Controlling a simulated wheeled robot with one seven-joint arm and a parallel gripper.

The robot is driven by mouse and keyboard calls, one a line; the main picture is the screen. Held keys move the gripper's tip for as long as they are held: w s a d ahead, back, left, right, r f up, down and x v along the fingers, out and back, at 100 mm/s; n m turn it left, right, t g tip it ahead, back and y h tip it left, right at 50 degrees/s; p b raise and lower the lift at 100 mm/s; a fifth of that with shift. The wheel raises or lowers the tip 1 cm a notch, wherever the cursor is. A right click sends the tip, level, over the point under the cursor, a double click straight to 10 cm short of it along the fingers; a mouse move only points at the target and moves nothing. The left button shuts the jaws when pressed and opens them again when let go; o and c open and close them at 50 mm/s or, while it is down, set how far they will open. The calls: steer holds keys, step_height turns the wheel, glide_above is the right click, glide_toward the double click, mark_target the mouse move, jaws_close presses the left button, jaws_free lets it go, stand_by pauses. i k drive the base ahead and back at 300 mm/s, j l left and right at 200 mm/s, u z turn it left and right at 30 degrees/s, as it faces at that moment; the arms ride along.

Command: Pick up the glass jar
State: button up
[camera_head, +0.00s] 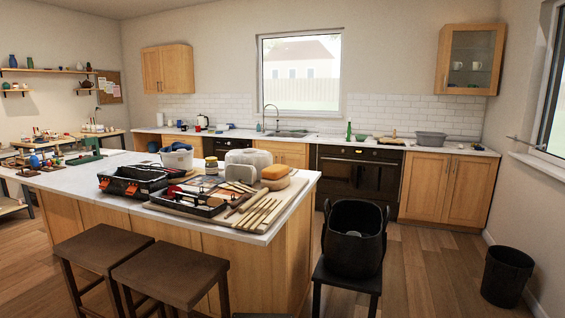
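A small jar (211,168) with a pale lid stands on the island counter, just left of a pale grey rounded block. It looks like the glass jar, but it is too small here to be sure of its material. Tools and a black tray in front of it crowd its lower part. My gripper is not in view.

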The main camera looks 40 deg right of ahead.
mark_target(211, 168)
steer(key=z, duration=0.4)
steer(key=i+j+u, duration=0.8)
steer(key=i, duration=0.2)
steer(key=i+u, duration=0.4)
steer(key=i+z, duration=0.1)
steer(key=i, duration=0.3)
steer(key=i+j+z, duration=0.15)
steer(key=i, duration=0.3)
steer(key=i+j+z, duration=0.1)
steer(key=i, duration=0.3)
steer(key=i+j+z, duration=0.15)
steer(key=z, duration=0.35)
steer(key=i+j+z, duration=0.25)
steer(key=z, duration=0.2)
steer(key=i+j+z, duration=0.25)
steer(key=z, duration=0.25)
steer(key=i+j+z, duration=0.1)
steer(key=j+z, duration=0.4)
